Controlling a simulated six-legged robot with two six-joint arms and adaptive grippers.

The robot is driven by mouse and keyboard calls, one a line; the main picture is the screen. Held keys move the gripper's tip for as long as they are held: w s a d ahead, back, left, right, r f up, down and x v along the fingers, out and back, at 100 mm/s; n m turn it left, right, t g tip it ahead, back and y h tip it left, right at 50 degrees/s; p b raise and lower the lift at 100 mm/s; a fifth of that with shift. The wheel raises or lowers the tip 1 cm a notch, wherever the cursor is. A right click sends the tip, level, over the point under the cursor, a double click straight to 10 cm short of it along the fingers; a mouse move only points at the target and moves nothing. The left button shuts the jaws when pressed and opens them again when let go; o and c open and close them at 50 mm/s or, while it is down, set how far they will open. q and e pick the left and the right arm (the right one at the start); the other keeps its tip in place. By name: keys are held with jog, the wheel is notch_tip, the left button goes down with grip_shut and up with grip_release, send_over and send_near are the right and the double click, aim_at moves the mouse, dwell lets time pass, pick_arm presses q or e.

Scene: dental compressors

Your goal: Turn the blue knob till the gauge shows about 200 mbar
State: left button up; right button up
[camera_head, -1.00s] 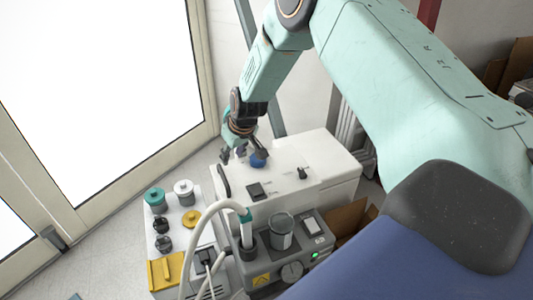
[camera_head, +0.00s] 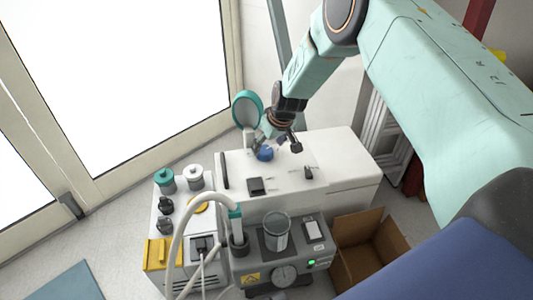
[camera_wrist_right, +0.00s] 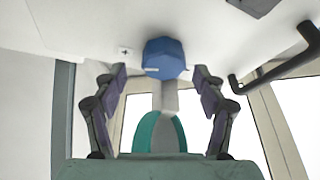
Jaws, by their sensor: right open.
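The blue knob (camera_head: 265,153) stands on the top of a white cabinet. A teal-rimmed round gauge (camera_head: 248,109) stands upright on a post behind it; its reading is too small to tell. My right gripper (camera_head: 278,143) is open at the knob, its fingers just above and partly in front of it. In the right wrist view the knob (camera_wrist_right: 165,58) lies between and just beyond the two open fingertips (camera_wrist_right: 160,82), with no clear contact. The teal gauge (camera_wrist_right: 160,132) shows there below the knob. My left gripper is not in view.
A black switch (camera_head: 256,186) and small black lever (camera_head: 308,172) sit on the white cabinet top (camera_head: 285,190). In front stand a grey unit with a dial (camera_head: 285,275), a hose (camera_head: 180,225) and several capped fittings. A cardboard box (camera_head: 365,250) lies at right.

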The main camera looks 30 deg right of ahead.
jog(key=shift+w+a+f, duration=0.1)
jog(key=shift+w+f, duration=0.1)
jog(key=shift+f, duration=0.5)
jog(key=shift+w+a+f+b, duration=0.25)
jog(key=shift+f+b, duration=0.1)
jog(key=shift+b, duration=0.1)
jog(key=shift+w+f, duration=0.1)
jog(key=shift+f, duration=0.05)
jog(key=shift+c, duration=0.2)
